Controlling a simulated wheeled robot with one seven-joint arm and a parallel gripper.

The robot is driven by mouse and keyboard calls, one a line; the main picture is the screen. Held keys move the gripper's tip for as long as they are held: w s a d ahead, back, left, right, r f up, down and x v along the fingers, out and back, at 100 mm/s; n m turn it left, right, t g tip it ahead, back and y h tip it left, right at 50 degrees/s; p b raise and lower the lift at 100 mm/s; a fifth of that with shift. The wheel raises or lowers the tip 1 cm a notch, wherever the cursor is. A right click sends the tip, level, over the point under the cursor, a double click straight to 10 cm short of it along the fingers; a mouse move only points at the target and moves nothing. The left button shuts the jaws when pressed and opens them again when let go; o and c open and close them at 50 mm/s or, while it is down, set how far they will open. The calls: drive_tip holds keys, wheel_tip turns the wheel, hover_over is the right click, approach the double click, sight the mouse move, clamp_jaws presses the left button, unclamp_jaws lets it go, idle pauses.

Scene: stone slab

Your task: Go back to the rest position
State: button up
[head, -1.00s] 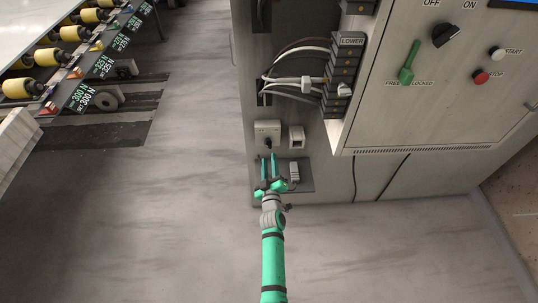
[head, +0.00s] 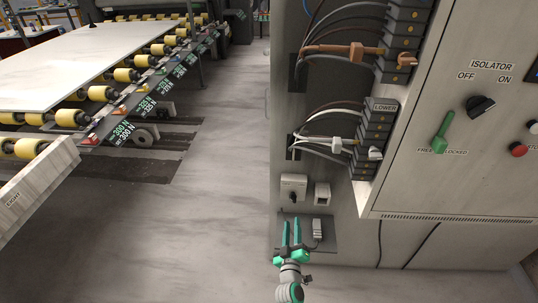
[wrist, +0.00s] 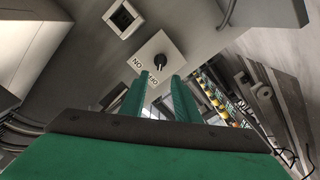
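My gripper (head: 291,234) shows at the bottom middle of the head view, with two green fingers pointing up and away. The fingers stand apart with a gap between them and nothing in it, so it is open and empty. It is in front of a dark shelf plate (head: 318,232) at the foot of the cabinet. In the wrist view the two fingers (wrist: 162,98) point toward a white switch box with a black knob (wrist: 160,62). I cannot see the fingers touching the box.
The cabinet (head: 340,235) carries the switch box (head: 293,187), a small socket (head: 322,194), bundled cables (head: 340,145), a green lever (head: 443,132) and an isolator knob (head: 481,106). A roller conveyor (head: 120,115) with a slab (head: 70,65) stands left. The floor (head: 190,230) between is clear.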

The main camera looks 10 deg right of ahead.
drive_tip(key=s+a+f+m+y, duration=0.1)
drive_tip(key=s+a, duration=0.7)
drive_tip(key=s, duration=0.3)
drive_tip(key=s+a+f+m+y, duration=0.1)
drive_tip(key=s+a+f+m, duration=0.1)
drive_tip(key=s+a, duration=0.8)
drive_tip(key=s+a+r+m+g+y, duration=0.1)
drive_tip(key=s+r, duration=0.6)
drive_tip(key=s, duration=0.5)
drive_tip(key=s+a+r+m+g+y, duration=0.1)
drive_tip(key=s+r+y, duration=0.1)
drive_tip(key=s+r, duration=0.6)
drive_tip(key=v, duration=0.5)
drive_tip(key=shift+a+f, duration=0.15)
drive_tip(key=shift+f, duration=0.25)
